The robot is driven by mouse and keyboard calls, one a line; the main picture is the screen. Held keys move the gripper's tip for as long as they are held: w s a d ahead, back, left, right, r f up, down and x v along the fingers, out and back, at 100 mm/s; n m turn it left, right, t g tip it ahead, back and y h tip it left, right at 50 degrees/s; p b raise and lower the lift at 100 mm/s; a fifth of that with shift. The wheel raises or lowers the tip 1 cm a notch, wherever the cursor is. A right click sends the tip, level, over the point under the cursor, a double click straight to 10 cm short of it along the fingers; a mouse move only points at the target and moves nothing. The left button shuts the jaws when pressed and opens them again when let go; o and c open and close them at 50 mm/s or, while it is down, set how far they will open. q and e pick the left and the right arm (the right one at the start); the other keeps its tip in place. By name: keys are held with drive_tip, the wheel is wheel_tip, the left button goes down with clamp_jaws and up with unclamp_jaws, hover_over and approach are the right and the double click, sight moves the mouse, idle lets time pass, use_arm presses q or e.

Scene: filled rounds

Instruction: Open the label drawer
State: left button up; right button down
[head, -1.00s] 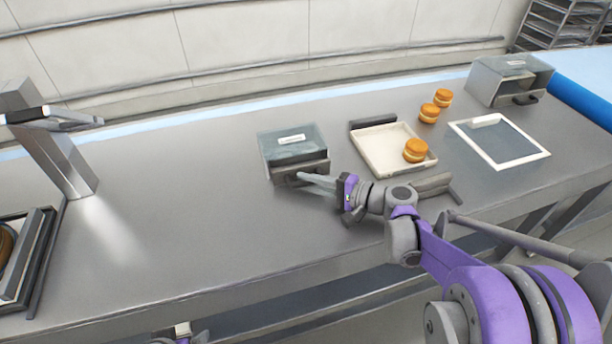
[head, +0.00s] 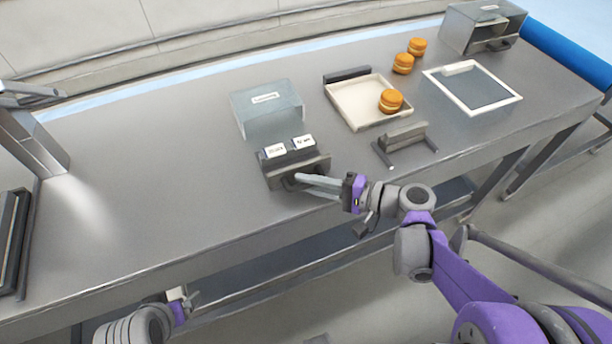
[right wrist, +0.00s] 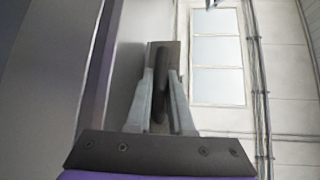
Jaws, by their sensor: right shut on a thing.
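The label drawer (head: 298,164) is pulled out toward the front of the table from its grey, glassy-topped housing (head: 268,112). Two white labels (head: 288,147) with dark print show in it. My right gripper (head: 300,180) is shut on the dark drawer handle (head: 288,182) at the drawer's front. In the right wrist view both fingers (right wrist: 162,100) close on the dark handle (right wrist: 161,85). My left gripper (head: 184,298) is low at the bottom left, below the table's front edge, apart from the drawer; its jaws are too small to read.
A cream tray (head: 350,108) with a filled round (head: 391,101) stands right of the housing. More rounds (head: 404,63) lie behind it. A grey stand (head: 403,140), a white-framed panel (head: 455,75) and another drawer unit (head: 468,30) are farther right.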

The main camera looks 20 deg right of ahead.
drive_tip(key=c, duration=1.1)
unclamp_jaws()
drive_tip(key=v, duration=1)
drive_tip(key=shift+s+d, duration=0.3)
